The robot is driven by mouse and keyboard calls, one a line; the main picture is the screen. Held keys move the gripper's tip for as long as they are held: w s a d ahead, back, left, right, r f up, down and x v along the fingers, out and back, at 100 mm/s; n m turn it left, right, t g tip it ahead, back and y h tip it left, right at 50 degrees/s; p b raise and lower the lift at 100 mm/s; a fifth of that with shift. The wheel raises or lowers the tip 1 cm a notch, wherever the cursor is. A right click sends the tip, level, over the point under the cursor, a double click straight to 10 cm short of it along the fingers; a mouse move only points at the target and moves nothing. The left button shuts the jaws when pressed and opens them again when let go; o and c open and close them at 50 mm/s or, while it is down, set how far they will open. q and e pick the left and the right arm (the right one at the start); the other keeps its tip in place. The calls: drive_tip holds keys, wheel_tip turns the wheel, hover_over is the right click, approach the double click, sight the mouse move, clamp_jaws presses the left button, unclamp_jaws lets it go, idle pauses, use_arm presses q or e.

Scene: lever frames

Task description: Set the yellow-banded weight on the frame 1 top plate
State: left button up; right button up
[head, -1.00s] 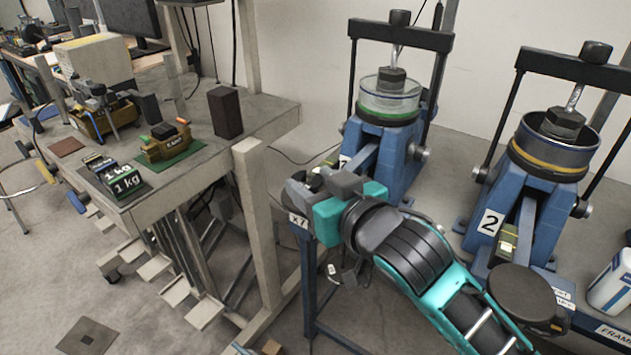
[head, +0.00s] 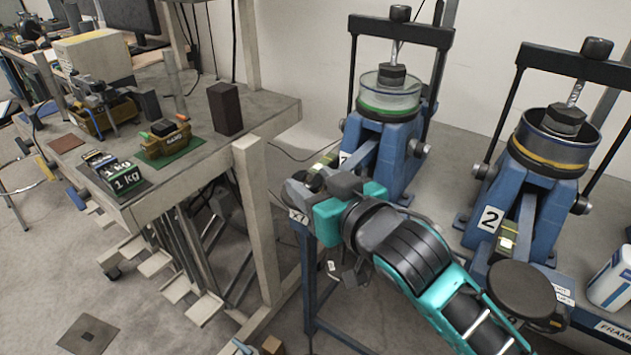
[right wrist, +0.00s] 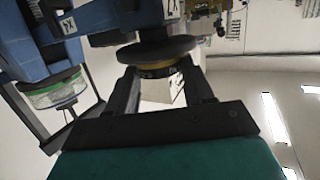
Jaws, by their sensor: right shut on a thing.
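My right gripper (head: 322,192) is at frame 1 (head: 385,150), the blue lever frame with a green-banded ring (head: 388,100). In the right wrist view, my right gripper (right wrist: 160,88) is shut on the yellow-banded weight (right wrist: 157,70), a dark piece with a yellow band between the fingers. The weight borders a round dark plate (right wrist: 160,48), apparently the frame 1 top plate; I cannot tell whether they touch. In the head view the gripper hides the weight and most of this plate. My left gripper is not in view.
Frame 2 (head: 545,185), with a yellow-banded ring and a round dark plate (head: 522,288), stands at the right. A grey bench (head: 205,165) at the left holds a 1 kg block (head: 122,176), a dark block (head: 225,108) and a tool tray. Open floor lies at the lower left.

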drive_tip(key=shift+r, duration=0.1)
drive_tip(key=o, duration=1.1)
drive_tip(key=shift+v, duration=3.5)
drive_tip(key=s+d+f+m+g+h, duration=0.1)
drive_tip(key=d+f, duration=0.2)
drive_tip(key=f, duration=0.5)
drive_tip(key=d+f+m+h, duration=0.1)
drive_tip(key=d+f+h, duration=0.15)
drive_tip(key=f, duration=0.55)
drive_tip(key=s+d+f, duration=0.2)
drive_tip(key=s+f, duration=0.1)
drive_tip(key=f, duration=0.1)
drive_tip(key=s+d+f+m+g+h, duration=0.1)
drive_tip(key=s+d+f, duration=0.2)
drive_tip(key=f, duration=0.2)
drive_tip(key=s+d+f+h, duration=0.1)
drive_tip(key=s+d+f, duration=0.1)
drive_tip(key=f, duration=0.3)
drive_tip(key=shift+s+d+f+g, duration=0.1)
drive_tip(key=shift+s+d+g, duration=0.1)
drive_tip(key=shift+s, duration=0.2)
drive_tip(key=shift+s+d+g, duration=0.1)
drive_tip(key=shift+s+g, duration=0.1)
drive_tip(key=shift+s, duration=0.2)
